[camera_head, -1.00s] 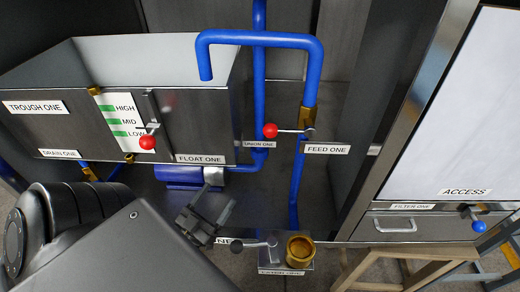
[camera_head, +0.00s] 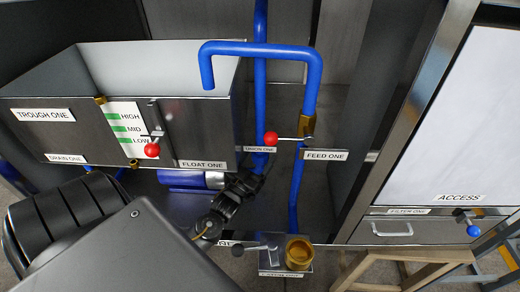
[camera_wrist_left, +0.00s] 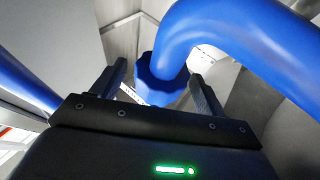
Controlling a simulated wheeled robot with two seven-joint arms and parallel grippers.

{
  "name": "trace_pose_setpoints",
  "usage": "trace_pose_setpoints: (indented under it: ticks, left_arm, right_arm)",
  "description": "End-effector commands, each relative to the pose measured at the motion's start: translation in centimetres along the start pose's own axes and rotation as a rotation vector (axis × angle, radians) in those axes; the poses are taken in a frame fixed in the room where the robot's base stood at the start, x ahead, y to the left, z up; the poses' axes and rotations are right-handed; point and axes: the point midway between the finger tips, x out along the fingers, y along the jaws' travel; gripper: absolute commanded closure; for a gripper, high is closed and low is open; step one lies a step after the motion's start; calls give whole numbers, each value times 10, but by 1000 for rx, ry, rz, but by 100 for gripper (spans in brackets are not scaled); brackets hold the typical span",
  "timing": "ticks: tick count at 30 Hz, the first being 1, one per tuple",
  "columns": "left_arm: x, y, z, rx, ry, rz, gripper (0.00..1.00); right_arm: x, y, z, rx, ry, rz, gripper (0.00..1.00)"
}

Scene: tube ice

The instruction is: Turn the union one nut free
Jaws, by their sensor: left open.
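The union one nut (camera_wrist_left: 158,84) is a blue ribbed collar on a blue bent pipe (camera_wrist_left: 240,35). In the left wrist view it lies between the two fingers of my left gripper (camera_wrist_left: 158,88), with a gap visible on each side. The gripper is open. In the head view my left gripper (camera_head: 255,180) is low beside the blue upright pipe (camera_head: 260,100), under the "UNION ONE" label (camera_head: 258,149). I cannot make out the nut there; the gripper seems to hide it. My right gripper is not in view.
The metal trough (camera_head: 130,75) stands left, with a red-knobbed float lever (camera_head: 152,150). A red-knobbed feed valve (camera_head: 271,138) sits just above my gripper. A brass cup (camera_head: 299,253) and a dark lever (camera_head: 255,246) are below. A wooden stool (camera_head: 410,257) is at right.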

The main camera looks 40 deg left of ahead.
Motion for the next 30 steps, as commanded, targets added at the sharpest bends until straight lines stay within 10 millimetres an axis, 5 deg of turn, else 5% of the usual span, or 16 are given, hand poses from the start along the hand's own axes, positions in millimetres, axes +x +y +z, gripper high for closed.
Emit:
trace_pose_setpoints:
  ticks: [12, 22, 30]
  left_arm:
    - [8, 0, 0, 0, -1, 0, 27]
    - [8, 0, 0, 0, -1, 0, 68]
    - [10, 2, -2, 41, 2, -124, 70]
  right_arm:
    - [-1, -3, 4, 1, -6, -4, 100]
    - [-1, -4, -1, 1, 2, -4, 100]
    - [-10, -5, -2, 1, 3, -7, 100]
